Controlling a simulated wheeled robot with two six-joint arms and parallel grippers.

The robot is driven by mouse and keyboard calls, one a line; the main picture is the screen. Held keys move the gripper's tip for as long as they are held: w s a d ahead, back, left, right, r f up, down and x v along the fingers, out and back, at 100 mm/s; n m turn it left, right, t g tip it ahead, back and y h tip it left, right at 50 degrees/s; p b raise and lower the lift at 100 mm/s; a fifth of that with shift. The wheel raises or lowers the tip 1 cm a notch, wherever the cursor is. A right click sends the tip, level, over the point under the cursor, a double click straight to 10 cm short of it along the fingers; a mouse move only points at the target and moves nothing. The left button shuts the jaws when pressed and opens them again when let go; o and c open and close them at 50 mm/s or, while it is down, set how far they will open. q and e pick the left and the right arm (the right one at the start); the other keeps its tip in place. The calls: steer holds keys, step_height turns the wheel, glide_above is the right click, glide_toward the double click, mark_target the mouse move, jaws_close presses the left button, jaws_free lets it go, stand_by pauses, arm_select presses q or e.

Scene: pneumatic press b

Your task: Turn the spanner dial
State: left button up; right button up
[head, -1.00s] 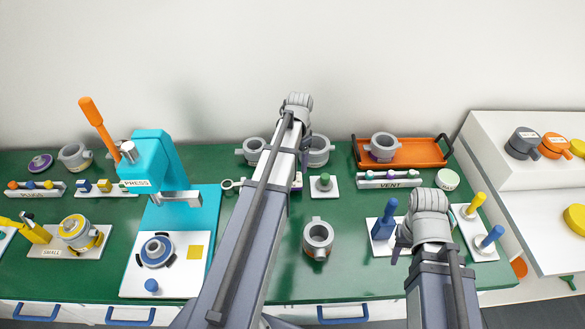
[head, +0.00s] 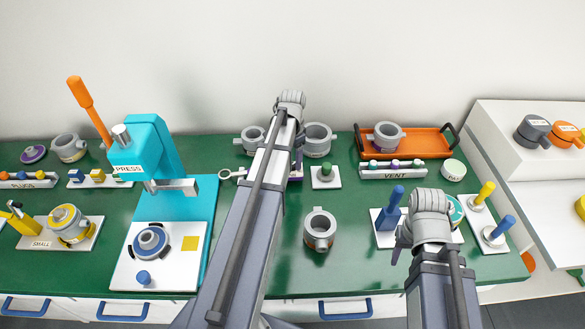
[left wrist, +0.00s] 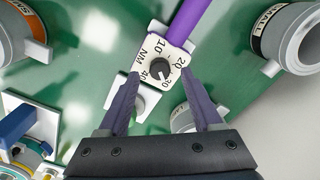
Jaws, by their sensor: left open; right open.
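The spanner dial (left wrist: 161,72) is a dark knob on a white square face marked 10, 20, 30, 40 and NM, in the left wrist view. A purple shaft (left wrist: 191,20) runs up from that face. My left gripper (left wrist: 160,84) is open; its two fingers point at the dial from either side, and I cannot tell whether they touch it. In the head view my left arm hides the dial; a ring end (head: 227,174) and a bit of purple (head: 298,165) show either side. My right gripper (head: 402,248) is mostly hidden by its wrist, apart from the spanner.
A grey cup (head: 320,229) stands in front on the green bench. Behind are grey cups (head: 318,139) and an orange tray (head: 434,140). A turquoise press (head: 143,145) stands left.

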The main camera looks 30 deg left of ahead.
arm_select(q)
step_height(320, 180, down, 2)
steer(key=shift+b, duration=0.55)
steer(key=shift+c, duration=0.3)
jaws_close()
